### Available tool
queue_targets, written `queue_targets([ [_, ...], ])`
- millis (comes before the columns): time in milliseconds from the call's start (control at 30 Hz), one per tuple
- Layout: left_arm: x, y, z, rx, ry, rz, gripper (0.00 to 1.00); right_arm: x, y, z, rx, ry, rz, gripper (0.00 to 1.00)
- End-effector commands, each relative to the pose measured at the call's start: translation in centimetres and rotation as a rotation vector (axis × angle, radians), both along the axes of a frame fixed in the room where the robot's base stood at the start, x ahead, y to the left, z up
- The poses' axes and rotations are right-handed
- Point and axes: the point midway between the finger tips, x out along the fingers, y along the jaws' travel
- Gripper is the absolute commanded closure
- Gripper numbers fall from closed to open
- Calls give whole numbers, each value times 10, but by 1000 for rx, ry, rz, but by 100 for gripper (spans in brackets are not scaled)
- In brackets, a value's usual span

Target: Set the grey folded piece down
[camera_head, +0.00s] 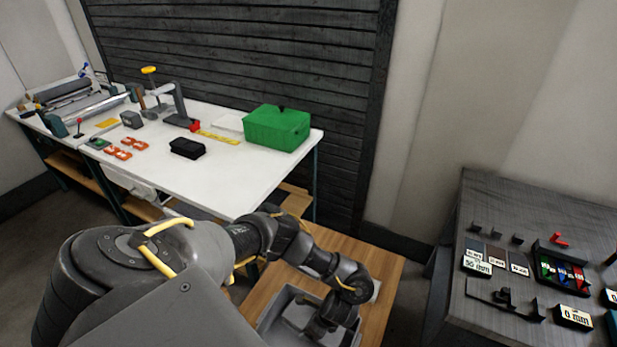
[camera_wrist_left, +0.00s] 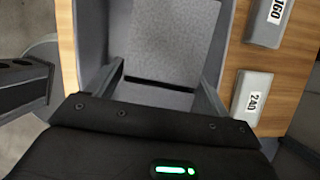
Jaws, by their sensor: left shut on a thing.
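The grey folded piece (camera_wrist_left: 172,40) is a flat, speckled grey panel with a dark line along its near edge. In the left wrist view it lies between the two fingers of my left gripper (camera_wrist_left: 163,88), which is shut on it. The piece is over or inside a grey bin (camera_head: 272,315), whose wall also shows in the left wrist view (camera_wrist_left: 88,35); I cannot tell whether it touches the bottom. In the head view my left gripper (camera_head: 332,325) reaches down into the bin, and the arm hides the piece. My right gripper is not in view.
The bin stands on a wooden table (camera_head: 385,258). Grey blocks labelled 160 (camera_wrist_left: 270,20) and 240 (camera_wrist_left: 252,98) lie beside it. A white workbench (camera_head: 225,180) with a green box (camera_head: 277,130) stands behind left. A dark table (camera_head: 490,200) with labelled parts stands right.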

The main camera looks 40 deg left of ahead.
Motion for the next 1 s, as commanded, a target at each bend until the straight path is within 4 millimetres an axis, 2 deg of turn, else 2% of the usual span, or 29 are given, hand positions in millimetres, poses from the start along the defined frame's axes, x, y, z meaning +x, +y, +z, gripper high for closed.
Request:
queue_targets([
  [100,-8,9,-7,-2,-1,104,50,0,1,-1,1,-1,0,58],
  [300,-10,12,-11,-3,-3,137,50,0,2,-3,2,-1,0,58],
  [500,-12,12,-51,-3,-1,137,50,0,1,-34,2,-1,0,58],
  [633,-11,12,-68,-3,-1,135,50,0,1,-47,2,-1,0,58],
  [867,-10,12,-71,-3,-4,132,50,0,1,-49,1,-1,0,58],
  [1000,-10,11,-84,-4,-2,132,50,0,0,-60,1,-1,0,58],
])
